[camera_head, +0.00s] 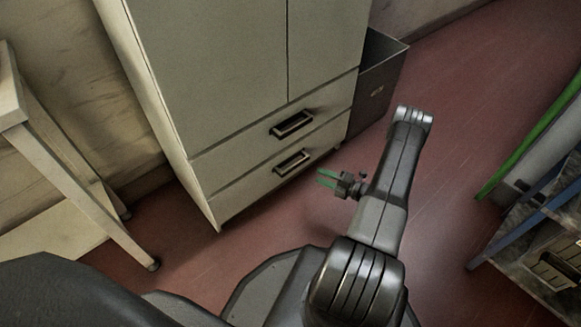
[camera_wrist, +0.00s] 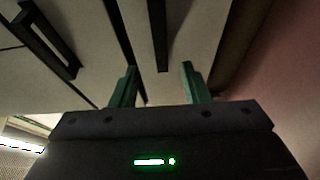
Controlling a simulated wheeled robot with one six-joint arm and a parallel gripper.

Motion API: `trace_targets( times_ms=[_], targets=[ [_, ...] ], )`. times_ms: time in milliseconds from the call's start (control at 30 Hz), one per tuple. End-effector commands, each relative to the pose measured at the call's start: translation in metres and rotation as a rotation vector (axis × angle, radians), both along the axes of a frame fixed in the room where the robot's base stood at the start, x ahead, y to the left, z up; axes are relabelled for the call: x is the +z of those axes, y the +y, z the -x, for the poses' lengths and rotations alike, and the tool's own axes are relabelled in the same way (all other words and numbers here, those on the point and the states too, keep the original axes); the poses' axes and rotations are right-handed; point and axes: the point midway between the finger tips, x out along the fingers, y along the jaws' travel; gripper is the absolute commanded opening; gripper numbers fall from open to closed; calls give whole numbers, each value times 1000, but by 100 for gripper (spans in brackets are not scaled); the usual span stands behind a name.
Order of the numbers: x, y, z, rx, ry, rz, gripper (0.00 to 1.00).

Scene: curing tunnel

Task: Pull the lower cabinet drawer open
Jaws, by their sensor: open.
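The pale cabinet (camera_head: 225,75) has two drawers at its bottom, and both look shut. The lower drawer (camera_head: 255,187) has a dark bar handle (camera_head: 292,162). My gripper (camera_head: 319,177) is open and empty, with green fingers pointing at the cabinet, just right of and below that handle in the head view. In the wrist view, a dark bar that appears to be the lower handle (camera_wrist: 158,35) lies ahead, in line with the gap between my fingers (camera_wrist: 160,66). I see no contact between fingers and handle.
The upper drawer handle (camera_head: 291,123) shows above, and at the left of the wrist view (camera_wrist: 48,42). A dark grey bin (camera_head: 378,88) stands right of the cabinet. A pale table (camera_head: 75,180) stands left. Shelving (camera_head: 535,215) is at the far right. Red floor between is clear.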

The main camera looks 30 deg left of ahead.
Motion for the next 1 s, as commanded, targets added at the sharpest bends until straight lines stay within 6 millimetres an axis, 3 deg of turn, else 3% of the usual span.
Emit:
trace_targets(
  times_ms=[400,600,1000],
  targets=[
    [-2,75,1,5,-3,0,42],
    [-2,103,1,4,-2,1,42],
    [0,118,0,0,-1,0,42]
  ],
)
